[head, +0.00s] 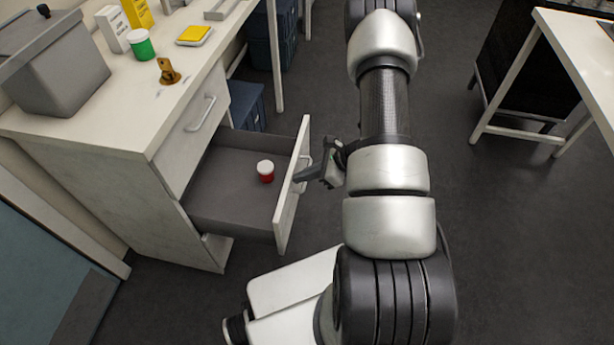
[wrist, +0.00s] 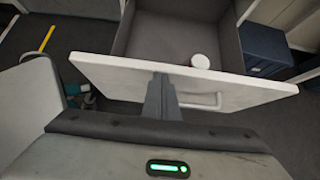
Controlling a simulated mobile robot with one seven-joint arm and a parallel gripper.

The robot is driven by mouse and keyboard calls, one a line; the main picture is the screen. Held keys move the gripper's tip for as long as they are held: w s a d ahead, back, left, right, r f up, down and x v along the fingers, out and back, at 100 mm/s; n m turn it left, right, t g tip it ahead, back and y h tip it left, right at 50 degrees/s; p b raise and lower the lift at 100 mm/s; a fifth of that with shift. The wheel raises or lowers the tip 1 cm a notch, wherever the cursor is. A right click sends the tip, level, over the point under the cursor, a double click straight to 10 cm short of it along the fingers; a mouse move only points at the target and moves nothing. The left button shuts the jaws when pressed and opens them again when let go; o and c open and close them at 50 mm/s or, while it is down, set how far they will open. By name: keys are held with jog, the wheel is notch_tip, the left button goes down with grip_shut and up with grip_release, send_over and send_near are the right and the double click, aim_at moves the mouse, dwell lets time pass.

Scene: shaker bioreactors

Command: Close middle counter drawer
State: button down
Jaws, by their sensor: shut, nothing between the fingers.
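The middle counter drawer (head: 228,196) is pulled open from the counter, and its dark inside shows. A small red jar with a white lid (head: 265,171) stands in it; its white lid also shows in the wrist view (wrist: 200,61). The drawer's white front (head: 287,213) faces my arm. My gripper (head: 298,178) is shut and empty, with its tips at the outer face of the drawer front. In the wrist view the shut fingers (wrist: 160,82) point at the drawer front (wrist: 110,74), left of its handle (wrist: 200,101). I cannot tell whether they touch it.
The counter top (head: 130,110) holds a grey box (head: 55,70), a green jar (head: 142,45), a brass-coloured object (head: 168,71) and a yellow-topped item (head: 194,35). A closed drawer with a handle (head: 201,113) is above the open one. Floor right of my arm is clear up to a table (head: 575,50).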

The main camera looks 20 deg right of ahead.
jog(key=w+a+b, duration=0.3)
jog(key=w+a, duration=0.5)
jog(key=a, duration=0.4)
jog(key=w+a+b, duration=0.3)
jog(key=w+a, duration=0.5)
jog(key=a, duration=0.4)
jog(key=shift+w+a, duration=0.25)
jog(key=shift+a, duration=0.1)
